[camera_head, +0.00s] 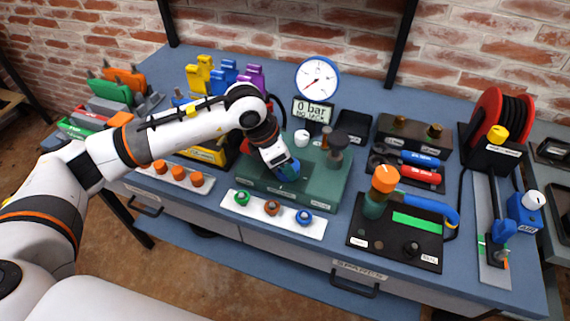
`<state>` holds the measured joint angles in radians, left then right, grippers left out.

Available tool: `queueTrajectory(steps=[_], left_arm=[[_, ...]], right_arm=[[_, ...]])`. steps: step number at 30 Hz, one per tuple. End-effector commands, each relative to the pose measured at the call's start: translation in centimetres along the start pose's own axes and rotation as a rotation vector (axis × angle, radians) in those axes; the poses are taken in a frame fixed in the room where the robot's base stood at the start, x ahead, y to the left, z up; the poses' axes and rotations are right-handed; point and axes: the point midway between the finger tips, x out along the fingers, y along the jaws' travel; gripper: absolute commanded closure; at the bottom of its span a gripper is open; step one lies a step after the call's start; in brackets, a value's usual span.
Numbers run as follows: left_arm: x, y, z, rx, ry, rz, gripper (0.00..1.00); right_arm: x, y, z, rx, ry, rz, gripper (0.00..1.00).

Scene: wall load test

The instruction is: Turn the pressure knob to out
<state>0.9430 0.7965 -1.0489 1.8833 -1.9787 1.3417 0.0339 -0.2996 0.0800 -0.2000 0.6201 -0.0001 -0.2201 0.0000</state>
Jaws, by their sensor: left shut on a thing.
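My left gripper (283,162) reaches in from the left, pointing down over the green box (325,196) in the middle of the bench. It is shut on a blue knob (290,172) on top of that box; the fingers partly hide the knob, and I cannot read its marking or setting. Behind the box stands a round white gauge (317,79) with a blue rim and a red needle. Under it a small display (313,110) reads 0 bar. My right gripper is not in view.
A white knob (301,137) and a dark grey upright part (337,150) stand on the box close to my gripper. A white strip (262,219) with green, brown and blue fittings lies in front. A black panel (372,240) with an orange-topped part stands to the right.

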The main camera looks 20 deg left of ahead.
Motion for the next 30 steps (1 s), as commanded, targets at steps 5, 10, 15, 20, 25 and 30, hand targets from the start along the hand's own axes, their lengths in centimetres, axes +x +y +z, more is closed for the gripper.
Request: queueTrajectory(steps=[5,10,15,20,25,30], left_arm=[[0.03,-0.03,0.01,-0.060,0.000,-0.027,0.72],[-0.05,-0.01,-0.01,-0.088,0.000,-0.038,0.72],[-0.08,-0.01,-0.02,-0.097,-0.001,-0.041,0.72],[-0.08,-0.02,-0.02,-0.097,-0.001,-0.040,0.72],[-0.07,-0.01,-0.02,-0.097,-0.001,-0.040,0.39],[-0.04,0.02,-0.01,-0.096,-0.001,-0.039,0.27]], right_arm=[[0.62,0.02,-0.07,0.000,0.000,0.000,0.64],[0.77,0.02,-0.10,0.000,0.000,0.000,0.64],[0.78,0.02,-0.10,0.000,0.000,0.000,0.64],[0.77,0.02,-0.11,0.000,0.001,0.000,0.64],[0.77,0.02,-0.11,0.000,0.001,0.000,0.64],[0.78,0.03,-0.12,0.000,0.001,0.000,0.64]])
